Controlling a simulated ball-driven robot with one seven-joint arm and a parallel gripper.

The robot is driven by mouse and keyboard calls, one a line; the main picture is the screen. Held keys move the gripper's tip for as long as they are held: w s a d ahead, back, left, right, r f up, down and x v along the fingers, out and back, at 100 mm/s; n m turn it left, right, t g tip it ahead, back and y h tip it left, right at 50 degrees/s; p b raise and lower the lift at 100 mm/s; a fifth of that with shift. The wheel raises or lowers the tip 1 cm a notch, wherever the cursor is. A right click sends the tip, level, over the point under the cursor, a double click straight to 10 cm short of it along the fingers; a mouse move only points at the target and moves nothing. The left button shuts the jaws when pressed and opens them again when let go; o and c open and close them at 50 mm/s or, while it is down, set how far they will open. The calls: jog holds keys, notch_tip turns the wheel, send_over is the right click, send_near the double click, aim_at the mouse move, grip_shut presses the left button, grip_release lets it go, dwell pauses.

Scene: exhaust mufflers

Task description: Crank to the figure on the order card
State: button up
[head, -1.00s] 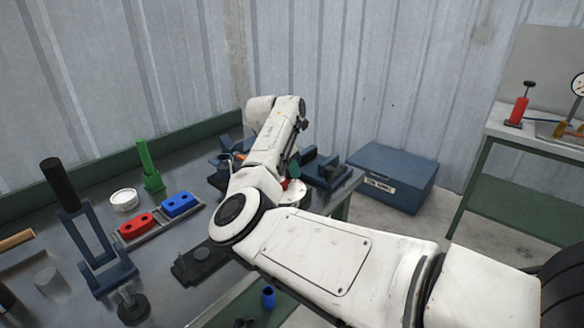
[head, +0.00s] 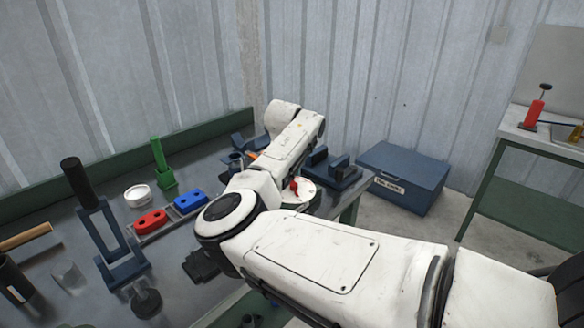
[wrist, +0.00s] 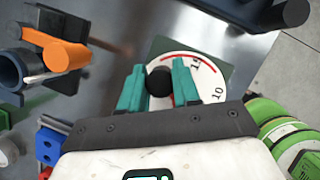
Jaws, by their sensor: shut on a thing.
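A white round dial (wrist: 203,92) with a red arc and the figures 10 and 15 lies under my gripper in the wrist view. In the head view part of the dial (head: 306,198) shows beside my arm, with a red piece on it. My gripper (wrist: 158,74) has teal fingers on both sides of a round black knob (wrist: 159,82) and is shut on it, over the dial. The knob's shaft and the rest of the dial are hidden. I cannot make out a pointer reading. No order card is legible in these views.
Red (head: 150,222) and blue (head: 190,202) blocks, a green post (head: 160,165) and a black-topped stand (head: 100,225) are on the bench. A blue toolbox (head: 405,178) sits on the floor.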

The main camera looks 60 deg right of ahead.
jog(key=shift+w+r, duration=0.1)
dwell(0.5)
jog(key=o, duration=1.1)
jog(key=shift+c, duration=0.2)
jog(key=v, duration=1)
jog(key=shift+a+r+b, duration=0.15)
jog(key=shift+r+b, duration=0.1)
jog(key=shift+b, duration=0.2)
